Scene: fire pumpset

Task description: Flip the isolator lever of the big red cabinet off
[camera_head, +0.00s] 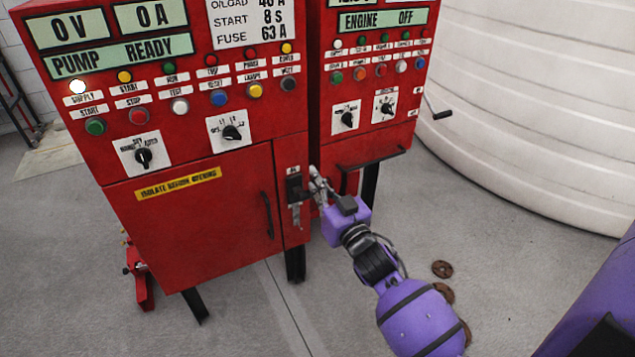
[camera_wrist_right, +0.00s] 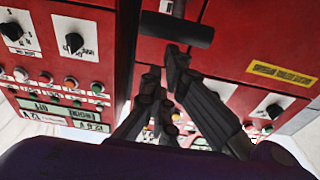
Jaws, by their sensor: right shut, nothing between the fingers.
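The big red cabinet (camera_head: 215,220) stands at left in the head view, with a yellow warning label on its door. Its isolator lever (camera_head: 295,190) is on the narrow strip right of the door, a black part with a grey metal piece below. My right gripper (camera_head: 316,178) is just right of the lever, shut and empty. Whether it touches the lever cannot be told. In the wrist view, which is upside down, the right gripper's fingertips (camera_wrist_right: 166,68) are close to a black bar (camera_wrist_right: 175,28), apparently the lever's grip. My left gripper is out of view.
A second red cabinet (camera_head: 350,150) stands close on the right, with a dark horizontal bar (camera_head: 375,158) on its front. A black door handle (camera_head: 267,214) is left of the lever. A large white tank (camera_head: 530,100) is at right. The floor in front is mostly open.

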